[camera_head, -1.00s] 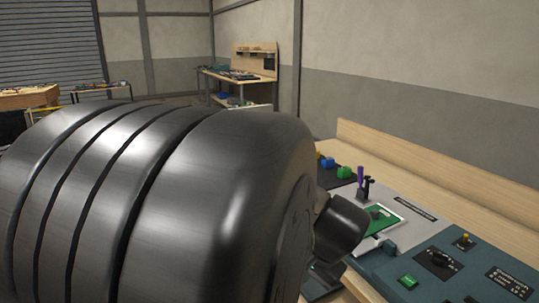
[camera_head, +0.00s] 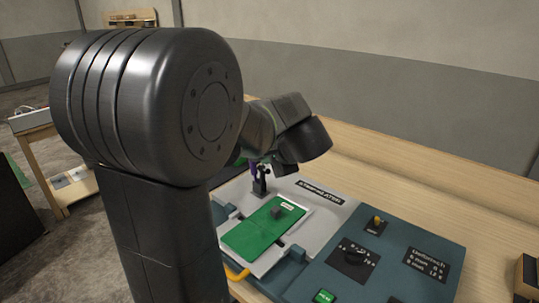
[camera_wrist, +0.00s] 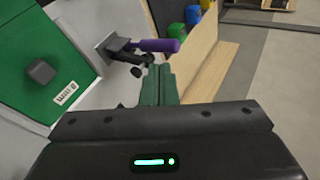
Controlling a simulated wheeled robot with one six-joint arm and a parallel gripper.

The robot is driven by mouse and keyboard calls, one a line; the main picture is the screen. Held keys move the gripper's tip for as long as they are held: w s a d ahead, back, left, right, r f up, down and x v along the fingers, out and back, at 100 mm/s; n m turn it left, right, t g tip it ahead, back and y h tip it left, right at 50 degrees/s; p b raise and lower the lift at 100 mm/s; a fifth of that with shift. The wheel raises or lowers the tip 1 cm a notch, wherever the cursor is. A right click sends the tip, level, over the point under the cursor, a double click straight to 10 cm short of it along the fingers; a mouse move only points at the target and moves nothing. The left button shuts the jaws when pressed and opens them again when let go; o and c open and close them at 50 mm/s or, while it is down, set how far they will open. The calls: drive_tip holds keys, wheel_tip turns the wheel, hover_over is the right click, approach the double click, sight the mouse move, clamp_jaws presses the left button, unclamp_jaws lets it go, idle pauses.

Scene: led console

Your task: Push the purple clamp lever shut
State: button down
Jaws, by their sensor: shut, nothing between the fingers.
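The purple clamp lever (camera_wrist: 155,45) points to the right in the wrist view, away from its black clamp (camera_wrist: 116,46). In the head view the purple lever (camera_head: 253,169) stands up from the clamp (camera_head: 260,186), its top hidden by my arm. My gripper (camera_wrist: 158,70) is shut and empty, its green fingers just below the lever in the wrist view. I cannot tell whether they touch it. A green board (camera_head: 256,232) with a grey block (camera_head: 277,211) lies beside the clamp; the board also shows in the wrist view (camera_wrist: 38,105).
Blue, green and yellow blocks (camera_wrist: 176,28) stand beyond the lever. A wooden ledge (camera_head: 430,185) runs along the back.

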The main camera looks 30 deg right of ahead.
drive_tip(key=x, duration=0.5)
drive_tip(key=shift+w+f, duration=0.15)
drive_tip(key=shift+w, duration=0.05)
drive_tip(key=shift+p, duration=0.45)
